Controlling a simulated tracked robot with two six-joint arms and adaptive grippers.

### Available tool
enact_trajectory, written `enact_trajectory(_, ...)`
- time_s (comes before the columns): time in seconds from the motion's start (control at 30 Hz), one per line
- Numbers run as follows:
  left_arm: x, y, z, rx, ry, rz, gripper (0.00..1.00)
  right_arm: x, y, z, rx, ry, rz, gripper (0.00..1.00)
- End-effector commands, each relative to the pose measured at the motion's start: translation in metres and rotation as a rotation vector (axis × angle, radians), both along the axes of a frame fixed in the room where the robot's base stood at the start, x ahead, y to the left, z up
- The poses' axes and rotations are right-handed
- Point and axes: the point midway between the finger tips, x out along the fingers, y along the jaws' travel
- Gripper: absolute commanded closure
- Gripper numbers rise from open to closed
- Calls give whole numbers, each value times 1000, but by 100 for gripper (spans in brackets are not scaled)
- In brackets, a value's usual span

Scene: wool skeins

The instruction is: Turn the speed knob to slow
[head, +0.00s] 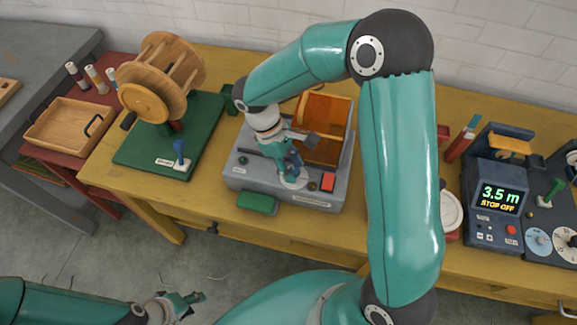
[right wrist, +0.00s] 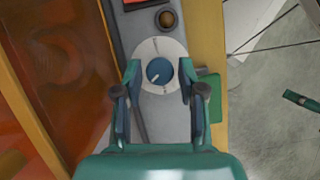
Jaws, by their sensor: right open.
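The speed knob (right wrist: 160,72) is a round blue knob with a pale pointer mark, set in a white dial (right wrist: 161,48). The pointer slants to the lower left in the right wrist view; the dial's lettering is too small to read. In the head view the white dial (head: 294,183) shows on the grey machine (head: 240,180), and my gripper hides most of the knob. My right gripper (right wrist: 159,68) is open, with one finger on each side of the knob. Contact cannot be made out. My left gripper (head: 188,300) is low at the bottom left, away from the table; its opening is unclear.
A red button (head: 327,181) and a small dark knob (right wrist: 166,19) sit near the dial. An orange panel (head: 325,125) rises behind. A green block (head: 257,202) juts from the machine's front. A wooden reel (head: 160,80) stands left, a display unit (head: 497,200) right.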

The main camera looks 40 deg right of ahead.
Motion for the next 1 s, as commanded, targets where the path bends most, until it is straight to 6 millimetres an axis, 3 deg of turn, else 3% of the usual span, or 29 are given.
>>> enact_trajectory(0.1,0,0,0,0,0,0,60,0,0,0,0,0,0,63)
enact_trajectory(0.33,0,0,0,0,0,0,60,0,0,0,0,0,0,100)
enact_trajectory(0.4,0,0,0,0,0,-1,60,1,10,1,1,1,6,100)
enact_trajectory(0.73,0,0,-2,0,0,0,60,-3,1,-1,1,9,52,100)
enact_trajectory(1.0,0,0,-8,0,0,0,60,-5,1,-2,-3,13,217,100)
